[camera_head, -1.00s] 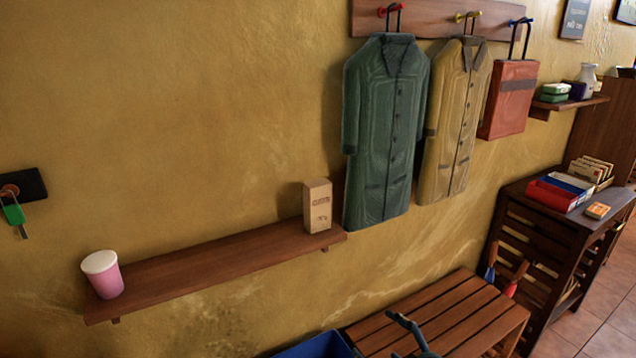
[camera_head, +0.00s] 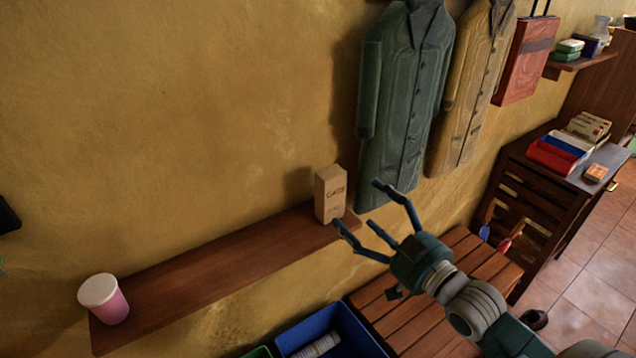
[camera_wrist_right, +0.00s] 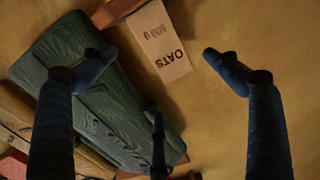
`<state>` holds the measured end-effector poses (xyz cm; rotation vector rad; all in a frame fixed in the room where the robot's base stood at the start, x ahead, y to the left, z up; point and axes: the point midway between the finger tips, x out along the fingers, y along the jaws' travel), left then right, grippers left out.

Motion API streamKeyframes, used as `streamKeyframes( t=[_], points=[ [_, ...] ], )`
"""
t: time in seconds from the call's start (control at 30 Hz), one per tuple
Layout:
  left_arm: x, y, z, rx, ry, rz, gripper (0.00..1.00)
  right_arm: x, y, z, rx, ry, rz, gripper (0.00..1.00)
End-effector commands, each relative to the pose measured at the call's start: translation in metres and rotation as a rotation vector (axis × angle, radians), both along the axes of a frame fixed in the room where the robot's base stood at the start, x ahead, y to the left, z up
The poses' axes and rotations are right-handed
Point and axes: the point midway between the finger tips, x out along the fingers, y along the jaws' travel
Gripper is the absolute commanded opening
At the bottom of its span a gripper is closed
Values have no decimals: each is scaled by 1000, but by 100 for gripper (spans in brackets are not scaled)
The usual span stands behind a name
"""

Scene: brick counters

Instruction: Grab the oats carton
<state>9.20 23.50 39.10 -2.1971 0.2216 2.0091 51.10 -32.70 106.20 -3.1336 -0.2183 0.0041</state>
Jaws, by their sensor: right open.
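The oats carton (camera_head: 330,194) is a tan box standing upright at the right end of a wooden wall shelf (camera_head: 215,265). It also shows in the right wrist view (camera_wrist_right: 158,42), with the word OATS on its face, beyond and between the spread fingers. My right gripper (camera_head: 360,215) is open and empty, just right of the carton in the head view, with its fingers pointing toward it. No finger visibly holds the carton. In the right wrist view my right gripper (camera_wrist_right: 165,75) has its blue fingers wide apart.
A green coat (camera_head: 405,100) hangs close behind and right of the carton. Below are a slatted bench (camera_head: 405,309) and a blue bin (camera_head: 330,322). The shelf between cup and carton is clear.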

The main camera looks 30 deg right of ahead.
Motion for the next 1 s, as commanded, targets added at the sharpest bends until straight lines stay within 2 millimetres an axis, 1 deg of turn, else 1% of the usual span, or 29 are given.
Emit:
streamKeyframes(
  t=[0.07, 0.3, 0.4, 0.57, 0.7, 0.83, 0.9, 1.0],
  points=[
    [-2, 0, 2, -1, 2, 0, 72, 7, 1, 2, 1, -2, 0, 89],
    [-1, 0, 11, 0, 1, 0, 72, 40, 5, 2, 1, -2, -1, 89],
    [-1, 0, 12, 0, 1, 0, 72, 50, 7, 1, 0, -1, -1, 89],
    [0, 0, 15, 0, 1, 0, 72, 58, 8, 1, -1, 0, 0, 89],
    [0, 0, 25, 0, 0, 0, 72, 75, 11, 5, 1, -2, -1, 89],
    [0, 0, 31, 0, 1, 0, 72, 93, 14, 3, 0, -1, -1, 89],
    [0, 0, 33, -1, 1, 0, 72, 100, 15, 2, 0, 0, -1, 89],
    [0, 0, 33, -1, 1, 0, 72, 105, 16, 1, 0, 1, 0, 89]
  ],
)
